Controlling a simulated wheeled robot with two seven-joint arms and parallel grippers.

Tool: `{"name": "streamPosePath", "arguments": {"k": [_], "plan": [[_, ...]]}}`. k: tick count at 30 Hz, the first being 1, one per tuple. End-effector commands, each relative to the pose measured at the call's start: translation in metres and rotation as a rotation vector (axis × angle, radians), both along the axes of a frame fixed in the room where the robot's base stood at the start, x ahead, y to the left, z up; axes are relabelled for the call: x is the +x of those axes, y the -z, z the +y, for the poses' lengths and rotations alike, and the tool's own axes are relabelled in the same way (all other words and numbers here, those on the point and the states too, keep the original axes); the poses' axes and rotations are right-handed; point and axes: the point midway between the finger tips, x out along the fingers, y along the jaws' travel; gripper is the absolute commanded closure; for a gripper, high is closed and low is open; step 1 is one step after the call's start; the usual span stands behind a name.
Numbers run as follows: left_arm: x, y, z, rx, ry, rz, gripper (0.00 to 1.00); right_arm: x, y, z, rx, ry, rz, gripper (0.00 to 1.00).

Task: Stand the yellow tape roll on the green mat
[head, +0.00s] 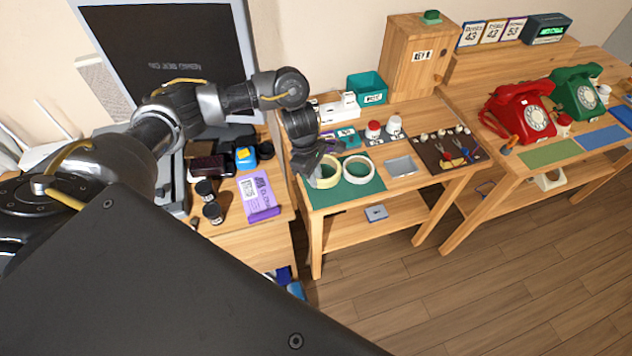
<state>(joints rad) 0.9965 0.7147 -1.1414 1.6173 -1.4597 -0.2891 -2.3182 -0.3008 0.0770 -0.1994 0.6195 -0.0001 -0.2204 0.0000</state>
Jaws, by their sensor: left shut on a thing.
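The pale yellow tape roll (333,181) is at the left part of the dark green mat (347,196) on the middle wooden table. A white tape roll (358,169) lies beside it on the right, on the same mat. My left gripper (314,177) is at the left side of the yellow roll, shut on its rim, with the fingers pointing down. The gripper hides part of the roll's left side. I cannot tell whether the roll touches the mat or is slightly raised. My right gripper is not in view.
A grey tray (401,166) and a brown tool mat (447,150) lie to the right. White-and-red jars (374,130) stand behind. A purple packet (258,198) and dark jars (212,211) are on the left table. Red (521,110) and green phones (578,93) stand far right.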

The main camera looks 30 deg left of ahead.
Motion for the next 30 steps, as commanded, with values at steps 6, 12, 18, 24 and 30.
{"name": "streamPosePath", "arguments": {"k": [6,12,18,24,30], "plan": [[0.004,0.005,0.000,-0.001,0.000,0.000,0.97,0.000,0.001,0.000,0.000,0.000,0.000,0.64],[0.004,0.029,0.000,-0.002,-0.002,0.005,0.97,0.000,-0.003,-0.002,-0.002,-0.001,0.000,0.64],[0.006,0.037,0.000,-0.001,0.000,0.000,0.97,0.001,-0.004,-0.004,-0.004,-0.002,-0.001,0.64],[0.006,0.038,0.001,-0.001,0.000,0.000,0.97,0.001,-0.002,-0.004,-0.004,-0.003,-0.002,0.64],[0.005,0.039,0.001,0.000,0.000,0.000,0.74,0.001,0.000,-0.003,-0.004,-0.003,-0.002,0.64]]}}
